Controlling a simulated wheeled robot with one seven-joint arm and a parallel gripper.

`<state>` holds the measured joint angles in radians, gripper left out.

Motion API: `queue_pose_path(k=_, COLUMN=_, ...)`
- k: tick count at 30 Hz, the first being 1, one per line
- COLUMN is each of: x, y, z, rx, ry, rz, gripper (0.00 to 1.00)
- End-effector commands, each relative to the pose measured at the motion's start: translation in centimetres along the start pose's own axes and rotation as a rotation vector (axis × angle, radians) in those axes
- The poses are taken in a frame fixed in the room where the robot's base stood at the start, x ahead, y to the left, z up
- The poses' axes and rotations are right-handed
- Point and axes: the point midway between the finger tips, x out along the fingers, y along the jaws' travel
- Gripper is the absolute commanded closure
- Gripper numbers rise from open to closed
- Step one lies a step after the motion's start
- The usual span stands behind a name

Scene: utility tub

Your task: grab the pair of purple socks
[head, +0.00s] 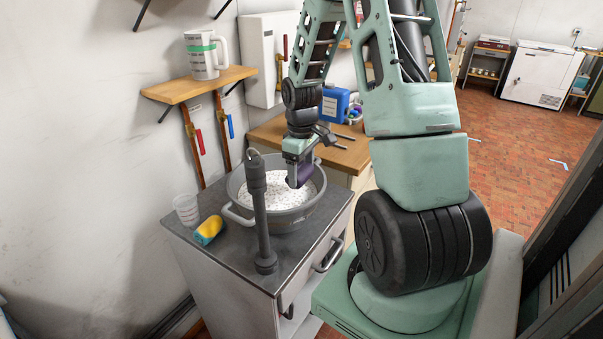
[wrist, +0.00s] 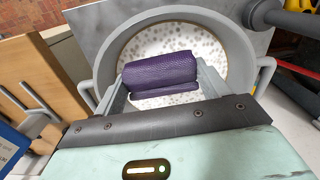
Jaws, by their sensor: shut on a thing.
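The purple socks (wrist: 160,72) are a rolled bundle between my gripper's fingers in the wrist view. My gripper (wrist: 165,88) is shut on them, with a grey finger on each side. In the head view my gripper (head: 299,172) points down over the grey tub (head: 237,184), and the purple socks (head: 306,170) show only in part beside the fingers. The tub has a speckled white inside. I cannot tell whether the socks touch its bottom.
A grey faucet (head: 259,210) stands upright in front of the tub. A clear cup (head: 187,209) and a yellow-and-blue sponge (head: 209,229) are on the counter at left. A wooden table (head: 340,152) with a blue jug (head: 334,104) is behind. A wall shelf (head: 198,84) holds a white pitcher (head: 204,60).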

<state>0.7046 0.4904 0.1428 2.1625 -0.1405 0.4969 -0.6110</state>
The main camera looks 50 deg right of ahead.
Motion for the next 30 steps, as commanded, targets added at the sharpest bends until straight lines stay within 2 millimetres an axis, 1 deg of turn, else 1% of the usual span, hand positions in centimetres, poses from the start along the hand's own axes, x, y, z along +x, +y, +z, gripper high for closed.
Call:
queue_pose_path(k=1, x=-0.6, y=0.0, z=0.0, rx=0.000, ry=0.000, rz=0.000, gripper=0.52)
queue_pose_path(k=9, x=-2.8, y=0.0, z=0.0, rx=0.000, ry=0.000, rz=0.000, gripper=0.52)
queue_pose_path(k=15, x=-4.0, y=0.0, z=0.0, rx=0.000, ry=0.000, rz=0.000, gripper=0.52)
queue_pose_path(k=30, x=-4.2, y=0.0, z=0.0, rx=0.000, ry=0.000, rz=0.000, gripper=0.52)
